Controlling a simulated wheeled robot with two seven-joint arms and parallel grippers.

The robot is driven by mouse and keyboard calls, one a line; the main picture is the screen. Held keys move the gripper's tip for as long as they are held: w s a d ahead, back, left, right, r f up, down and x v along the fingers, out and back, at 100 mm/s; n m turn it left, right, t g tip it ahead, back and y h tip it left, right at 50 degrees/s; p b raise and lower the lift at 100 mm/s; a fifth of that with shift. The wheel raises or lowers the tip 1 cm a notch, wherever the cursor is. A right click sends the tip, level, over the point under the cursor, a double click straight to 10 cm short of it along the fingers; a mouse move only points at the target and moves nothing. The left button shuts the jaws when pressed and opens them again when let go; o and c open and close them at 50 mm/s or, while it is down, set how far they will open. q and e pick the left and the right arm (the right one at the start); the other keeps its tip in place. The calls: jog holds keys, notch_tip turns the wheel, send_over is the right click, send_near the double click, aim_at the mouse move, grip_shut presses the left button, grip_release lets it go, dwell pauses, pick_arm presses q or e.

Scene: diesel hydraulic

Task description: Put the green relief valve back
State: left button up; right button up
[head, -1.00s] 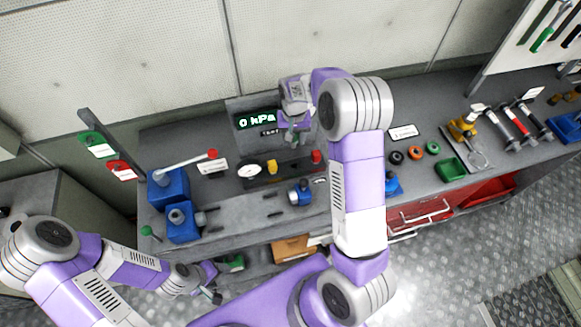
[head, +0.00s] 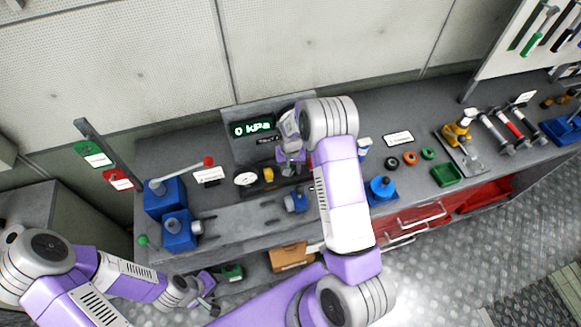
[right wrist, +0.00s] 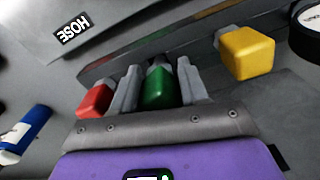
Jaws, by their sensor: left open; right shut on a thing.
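The green relief valve (right wrist: 158,88) is between the two fingers of my right gripper (right wrist: 158,86), which is shut on it. It stands at the manifold bar (right wrist: 100,68), in the row between the red valve (right wrist: 95,100) and the yellow valve (right wrist: 248,52). I cannot tell whether it is fully seated. In the head view my right gripper (head: 291,168) is low over the manifold, right of the yellow valve (head: 268,174), and hides the green valve. My left gripper (head: 212,303) is open and empty, low in front of the bench.
A pressure gauge (head: 245,179) is left of the yellow valve; the display (head: 252,128) behind reads 0 kPa. Blue pump blocks (head: 178,228) with a red-tipped lever (head: 182,171) stand left. A blue fitting (head: 296,201) lies in front. A blue-and-white item (right wrist: 25,132) shows beside the red valve.

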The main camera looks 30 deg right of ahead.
jog(key=shift+r, duration=0.1)
jog(key=shift+f+b, duration=0.65)
jog(key=shift+b, duration=0.05)
jog(key=o, duration=1.2)
jog(key=shift+s, duration=0.1)
jog(key=shift+s, duration=0.1)
jog(key=shift+r+p, duration=0.5)
jog(key=shift+p, duration=0.2)
notch_tip(320, 180, up, 12)
jog(key=shift+r+b, duration=0.15)
jog(key=shift+b, duration=0.2)
